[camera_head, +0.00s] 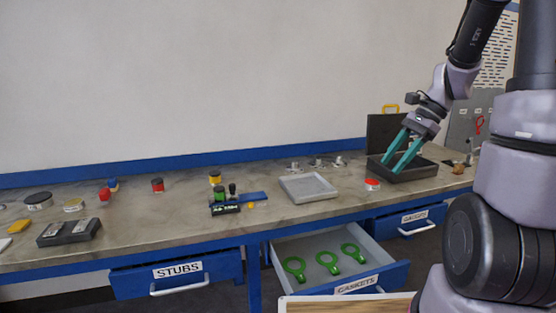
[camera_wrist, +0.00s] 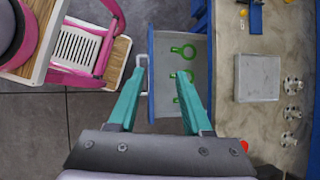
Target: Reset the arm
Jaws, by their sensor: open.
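My gripper (camera_head: 401,150) has two teal fingers, set wide apart with nothing between them. In the head view it is at the right, in front of or over the dark tray (camera_head: 425,172); I cannot tell whether it touches the tray. In the wrist view the fingers of my gripper (camera_wrist: 161,68) spread apart above the open drawer's front area, seen from above. My arm comes down from the upper right.
The open GASKETS drawer (camera_head: 376,276) juts from the bench and holds green ring gaskets (camera_head: 328,262). A grey tray (camera_head: 308,188) lies on the bench (camera_head: 130,217). The STUBS drawer (camera_head: 176,275) is shut. A wooden surface (camera_head: 345,305) shows at the bottom.

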